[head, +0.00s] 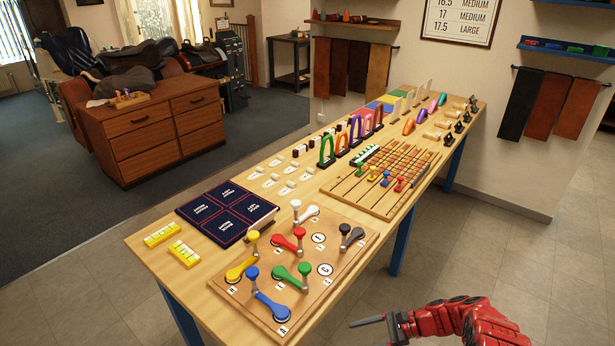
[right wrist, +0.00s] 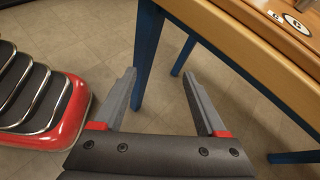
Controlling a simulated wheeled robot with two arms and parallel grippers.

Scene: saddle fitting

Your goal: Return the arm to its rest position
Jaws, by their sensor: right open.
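My right arm, red and black, comes in at the lower right of the head view. Its gripper (head: 368,321) is beside the table's near right edge, apart from the table, with nothing between its fingers. In the right wrist view the two grey fingers (right wrist: 160,95) are spread wide and empty, with floor and a blue table leg (right wrist: 148,50) beyond them. My left gripper does not show in either view.
The long wooden table (head: 150,262) holds a board of coloured levers (head: 350,255), a dark blue mat (head: 200,230), a slotted board (head: 350,190) and coloured arches (head: 327,150). Tiled floor right of the table (head: 480,250) is clear. A wooden cabinet (head: 150,135) stands at left.

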